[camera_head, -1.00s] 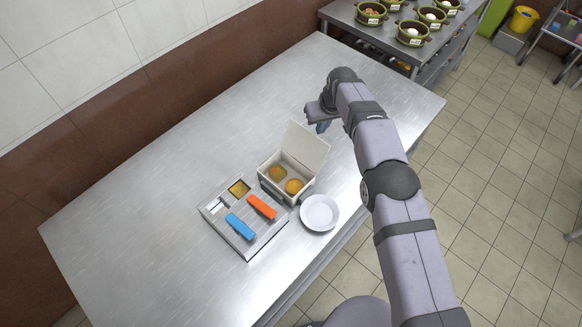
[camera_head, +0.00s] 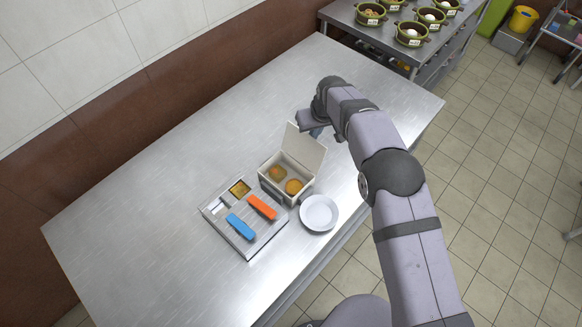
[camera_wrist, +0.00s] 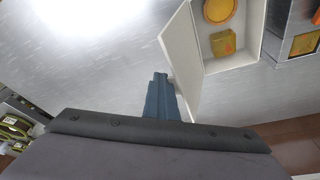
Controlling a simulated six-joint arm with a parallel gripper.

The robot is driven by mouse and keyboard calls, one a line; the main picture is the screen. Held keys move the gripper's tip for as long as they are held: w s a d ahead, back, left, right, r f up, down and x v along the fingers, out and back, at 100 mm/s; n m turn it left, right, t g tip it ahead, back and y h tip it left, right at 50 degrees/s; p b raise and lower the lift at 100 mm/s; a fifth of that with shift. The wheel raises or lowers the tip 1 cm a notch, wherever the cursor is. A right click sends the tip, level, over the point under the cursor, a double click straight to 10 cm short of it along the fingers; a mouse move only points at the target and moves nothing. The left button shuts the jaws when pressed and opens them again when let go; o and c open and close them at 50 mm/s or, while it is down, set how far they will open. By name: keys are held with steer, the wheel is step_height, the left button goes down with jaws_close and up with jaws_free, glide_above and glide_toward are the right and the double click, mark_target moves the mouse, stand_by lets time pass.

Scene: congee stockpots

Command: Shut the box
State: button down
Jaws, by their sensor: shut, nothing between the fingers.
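The wrist view shows the lid (camera_wrist: 181,55) beside the box interior, which holds an orange round item (camera_wrist: 219,10) and a yellow blocky item (camera_wrist: 222,43). My gripper (camera_head: 317,133) is shut and empty, behind the lid on its outer side. In the wrist view the closed fingers (camera_wrist: 160,78) are close beside the lid's lower part. I cannot tell whether they touch it.
A tray (camera_head: 231,243) with an orange block (camera_head: 262,207) and a blue block (camera_head: 240,226) lies left of the box. A white plate (camera_head: 319,213) is close on its right. The table (camera_head: 150,190) is clear at left and behind. Pots (camera_head: 412,34) stand on another table.

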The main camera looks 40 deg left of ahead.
mark_target(302, 148)
steer(key=shift+s+d+f, duration=0.15)
steer(key=shift+s+f, duration=0.05)
steer(key=shift+s, duration=0.55)
steer(key=shift+s+d+f, duration=0.15)
steer(key=shift+s+f, duration=0.05)
steer(key=shift+s, duration=0.55)
steer(key=shift+s+p, duration=0.5)
steer(key=shift+s, duration=1)
steer(key=shift+d, duration=0.1)
steer(key=shift+w, duration=0.1)
steer(key=shift+w+a, duration=0.25)
steer(key=shift+a, duration=0.1)
steer(key=shift+d+r, duration=0.1)
steer(key=shift+r, duration=0.2)
steer(key=shift+r+p, duration=0.3)
step_height(302, 148, up, 6)
steer(key=p, duration=0.3)
steer(key=shift+r, duration=0.15)
